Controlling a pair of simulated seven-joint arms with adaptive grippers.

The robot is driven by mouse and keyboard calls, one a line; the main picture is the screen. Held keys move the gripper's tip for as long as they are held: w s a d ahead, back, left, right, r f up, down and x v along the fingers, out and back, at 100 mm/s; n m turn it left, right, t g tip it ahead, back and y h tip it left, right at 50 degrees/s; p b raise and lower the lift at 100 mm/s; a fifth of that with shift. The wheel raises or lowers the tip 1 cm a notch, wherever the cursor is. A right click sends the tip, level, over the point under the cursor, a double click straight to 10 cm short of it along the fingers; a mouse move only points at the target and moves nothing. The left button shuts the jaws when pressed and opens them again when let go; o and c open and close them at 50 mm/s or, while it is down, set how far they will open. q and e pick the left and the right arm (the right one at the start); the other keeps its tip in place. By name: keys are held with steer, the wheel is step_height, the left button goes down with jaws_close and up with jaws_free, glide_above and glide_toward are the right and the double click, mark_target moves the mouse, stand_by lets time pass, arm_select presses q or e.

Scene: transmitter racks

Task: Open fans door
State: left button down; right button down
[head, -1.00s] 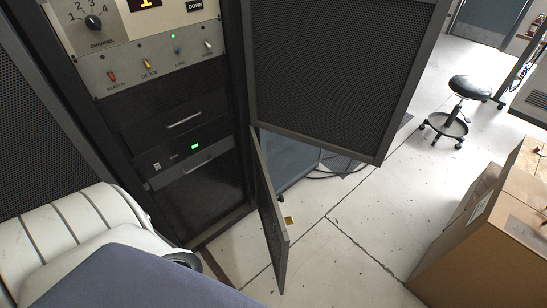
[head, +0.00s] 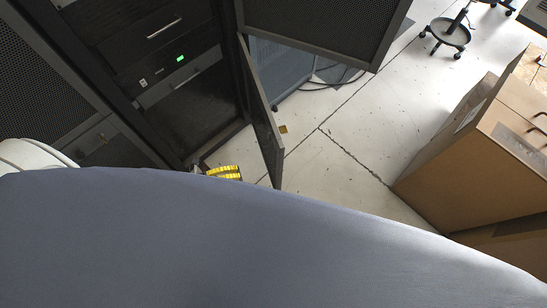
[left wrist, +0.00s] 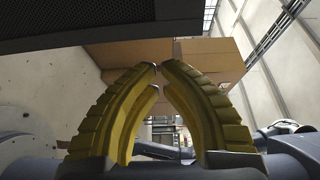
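The low mesh door (head: 262,115) of the dark rack (head: 195,105) stands swung open, seen nearly edge-on in the head view. I cannot tell from the frames whether it is the fans door. A larger mesh door (head: 325,25) above it is also open. My left gripper (head: 238,173) shows its yellow fingers low in front of the rack, just left of the low door's bottom end. A dark mesh panel (left wrist: 90,20) spans the top left there. My right gripper is out of view.
Cardboard boxes (head: 480,150) stand at the right, and show beyond the fingers in the left wrist view (left wrist: 205,60). A stool (head: 447,32) and cables (head: 335,78) are further back. The floor between door and boxes is clear. A large blue-grey shape hides the bottom.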

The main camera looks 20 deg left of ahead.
arm_select(q)
steer(key=x, duration=1.4)
steer(key=shift+s+d+r+m+h, duration=0.3)
steer(key=shift+s+r, duration=0.1)
steer(key=shift+r, duration=0.15)
